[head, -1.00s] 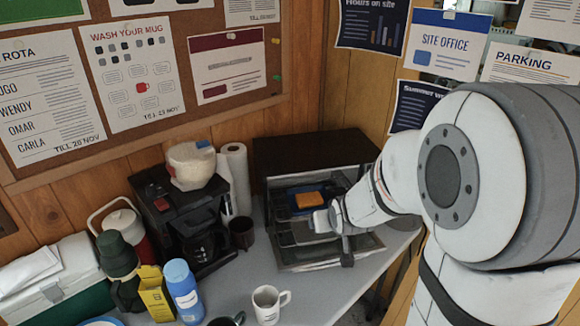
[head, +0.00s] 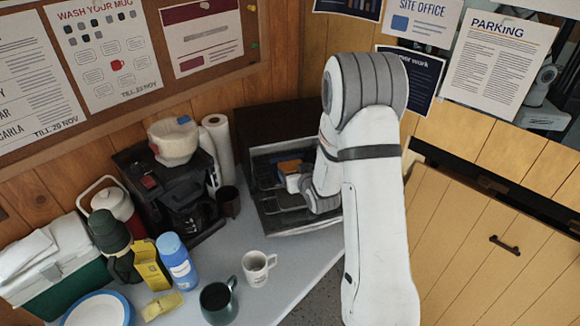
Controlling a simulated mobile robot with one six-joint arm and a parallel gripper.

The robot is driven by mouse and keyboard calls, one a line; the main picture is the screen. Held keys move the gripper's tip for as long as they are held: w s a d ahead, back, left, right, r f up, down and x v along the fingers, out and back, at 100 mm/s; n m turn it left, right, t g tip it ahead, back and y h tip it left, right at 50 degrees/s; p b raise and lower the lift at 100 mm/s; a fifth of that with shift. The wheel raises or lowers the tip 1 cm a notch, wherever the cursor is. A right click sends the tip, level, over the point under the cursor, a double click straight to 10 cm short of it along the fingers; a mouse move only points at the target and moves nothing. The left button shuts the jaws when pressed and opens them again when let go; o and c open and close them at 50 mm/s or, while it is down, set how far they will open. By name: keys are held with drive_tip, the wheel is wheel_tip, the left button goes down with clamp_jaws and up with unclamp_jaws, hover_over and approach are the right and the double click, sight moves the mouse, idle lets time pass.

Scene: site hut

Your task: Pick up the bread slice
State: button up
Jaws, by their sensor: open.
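The bread slice (head: 288,165), an orange-brown piece, shows inside the open toaster oven (head: 278,122), close to a blue item that is mostly hidden. The oven is a dark box with its front door folded down. My gripper (head: 298,181) is at the oven's mouth, right by the slice and partly covering it. The jaws are open. I cannot tell from this view whether a finger touches the slice. My arm hides the right side of the oven.
A coffee maker (head: 175,190) and a paper towel roll (head: 219,150) stand left of the oven. A white mug (head: 257,268), a dark mug (head: 217,301) and a blue bottle (head: 178,263) stand in front. Grey tabletop is bare between the mugs and the oven.

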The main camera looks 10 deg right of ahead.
sight(292, 167)
drive_tip(key=shift+f+p+x, duration=0.25)
drive_tip(key=shift+p+x, duration=0.45)
drive_tip(key=shift+x, duration=1.35)
drive_tip(key=shift+s, duration=0.1)
drive_tip(key=shift+c, duration=0.2)
drive_tip(key=c, duration=0.6)
drive_tip(key=shift+r, duration=0.15)
